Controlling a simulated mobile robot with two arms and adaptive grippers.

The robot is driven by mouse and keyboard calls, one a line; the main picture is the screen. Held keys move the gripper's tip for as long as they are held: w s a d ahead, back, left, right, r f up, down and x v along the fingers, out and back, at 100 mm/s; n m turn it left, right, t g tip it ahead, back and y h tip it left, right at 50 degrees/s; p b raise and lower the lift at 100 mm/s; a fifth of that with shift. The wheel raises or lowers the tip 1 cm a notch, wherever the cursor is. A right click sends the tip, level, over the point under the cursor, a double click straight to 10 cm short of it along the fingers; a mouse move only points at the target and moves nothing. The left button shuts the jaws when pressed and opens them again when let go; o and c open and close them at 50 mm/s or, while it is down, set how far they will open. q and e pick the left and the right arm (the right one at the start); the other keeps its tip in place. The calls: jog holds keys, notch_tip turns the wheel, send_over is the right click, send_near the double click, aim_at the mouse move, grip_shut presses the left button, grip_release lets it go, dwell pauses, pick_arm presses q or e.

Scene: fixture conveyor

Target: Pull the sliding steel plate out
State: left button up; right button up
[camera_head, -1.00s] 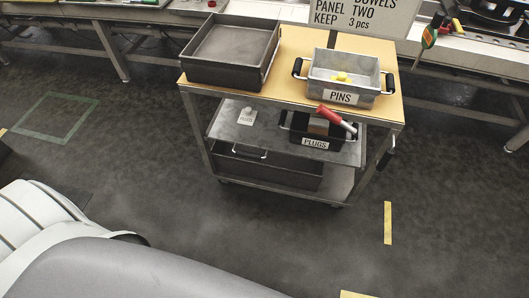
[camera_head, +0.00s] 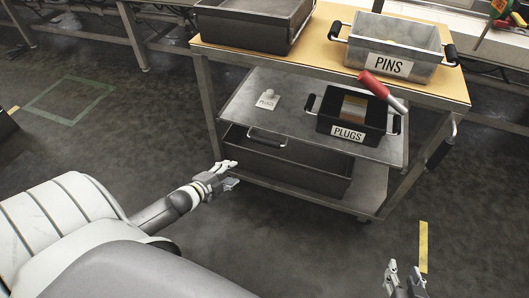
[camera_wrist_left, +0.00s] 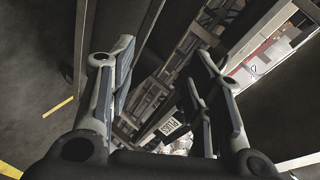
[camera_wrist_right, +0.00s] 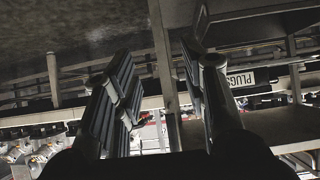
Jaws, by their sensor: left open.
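The sliding steel plate (camera_head: 292,102) is the grey middle shelf of the cart, with a small bar handle (camera_head: 267,141) at its front left edge. It bears a black PLUGS bin (camera_head: 351,126) and a small labelled item (camera_head: 266,100). My left gripper (camera_head: 232,172) is open and empty, in front of and below the handle, apart from it. Its spread fingers show in the left wrist view (camera_wrist_left: 167,75). My right gripper (camera_head: 403,270) is low at the front right, clear of the cart. Its fingers are apart and empty in the right wrist view (camera_wrist_right: 160,75).
The cart's wooden top (camera_head: 325,30) bears a grey PINS bin (camera_head: 397,50) and a dark tray (camera_head: 255,22). A dark drawer-like box (camera_head: 290,170) sits below the plate. Floor in front is free.

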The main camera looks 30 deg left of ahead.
aim_at(261, 143)
pick_arm(q)
jog(key=w+d+r+m+t+h+b, duration=0.1)
jog(key=w+r+b, duration=0.1)
jog(key=w, duration=0.1)
jog(key=w+d+r+m+t+b, duration=0.1)
jog(key=w+r+m+b, duration=0.1)
jog(key=w, duration=0.2)
jog(key=w+d+r+m+h+b, duration=0.1)
jog(key=w+r+m+b, duration=0.1)
jog(key=w, duration=0.1)
jog(key=shift+w+d+t+h+b, duration=0.15)
jog(key=shift+d+t+h+b, duration=0.15)
jog(key=shift+t+b, duration=0.1)
jog(key=b+x, duration=0.1)
jog(key=x, duration=0.3)
jog(key=shift+w+d, duration=0.1)
jog(key=shift+w, duration=0.1)
jog(key=shift+w+b, duration=0.3)
jog(key=shift+w, duration=0.05)
pick_arm(e)
notch_tip(261, 143, up, 26)
jog(key=a+t+y, duration=0.2)
jog(key=t+y, duration=0.2)
jog(key=t, duration=0.8)
jog(key=shift+s+a+t, duration=0.2)
jog(key=shift+s+t, duration=0.05)
jog(key=shift+t, duration=0.05)
pick_arm(q)
grip_shut()
